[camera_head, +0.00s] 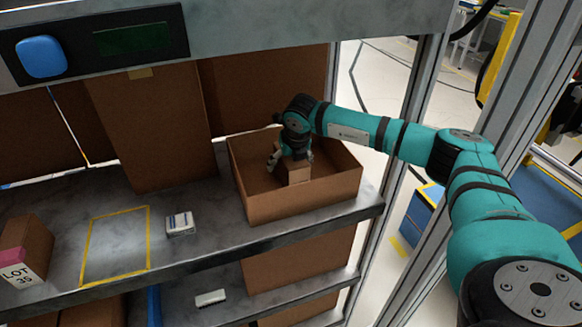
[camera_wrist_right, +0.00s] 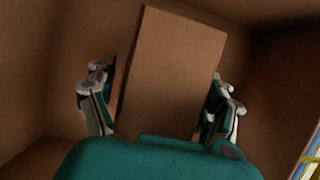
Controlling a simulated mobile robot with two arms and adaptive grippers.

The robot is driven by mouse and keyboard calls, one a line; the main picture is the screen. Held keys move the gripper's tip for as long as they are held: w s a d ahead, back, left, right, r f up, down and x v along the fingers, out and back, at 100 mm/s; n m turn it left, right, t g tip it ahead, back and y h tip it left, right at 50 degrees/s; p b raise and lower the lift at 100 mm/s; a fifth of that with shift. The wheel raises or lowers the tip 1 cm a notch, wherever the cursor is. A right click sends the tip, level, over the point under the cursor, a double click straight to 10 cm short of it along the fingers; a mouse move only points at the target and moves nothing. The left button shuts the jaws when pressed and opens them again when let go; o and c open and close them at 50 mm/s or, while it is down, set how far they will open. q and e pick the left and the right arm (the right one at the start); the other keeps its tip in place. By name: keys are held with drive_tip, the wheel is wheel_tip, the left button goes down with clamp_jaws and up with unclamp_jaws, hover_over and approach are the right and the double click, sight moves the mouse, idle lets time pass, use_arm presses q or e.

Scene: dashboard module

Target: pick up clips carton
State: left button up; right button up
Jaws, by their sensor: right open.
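A small brown carton (camera_head: 296,173), which I take to be the clips carton, stands inside a larger open brown box (camera_head: 306,201) on the shelf. My right gripper (camera_head: 288,160) reaches down into the box from above, at the carton. In the right wrist view the carton (camera_wrist_right: 170,75) stands between the two open fingers of the right gripper (camera_wrist_right: 160,100). A finger is on each side of it; I cannot tell whether either touches. The carton's lower part is hidden by my gripper's body in that view. My left gripper is not in view.
A small white box (camera_head: 180,224) lies on the grey shelf (camera_head: 208,262) next to a yellow-outlined rectangle (camera_head: 117,243). The open box's walls surround my gripper. A metal beam (camera_head: 300,28) crosses above.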

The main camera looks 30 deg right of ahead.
drive_tip(key=shift+f+b, duration=0.25)
drive_tip(key=shift+b, duration=0.2)
idle(0.4)
drive_tip(key=c, duration=1.5)
drive_tip(key=shift+r, duration=0.1)
drive_tip(key=shift+c, duration=0.2)
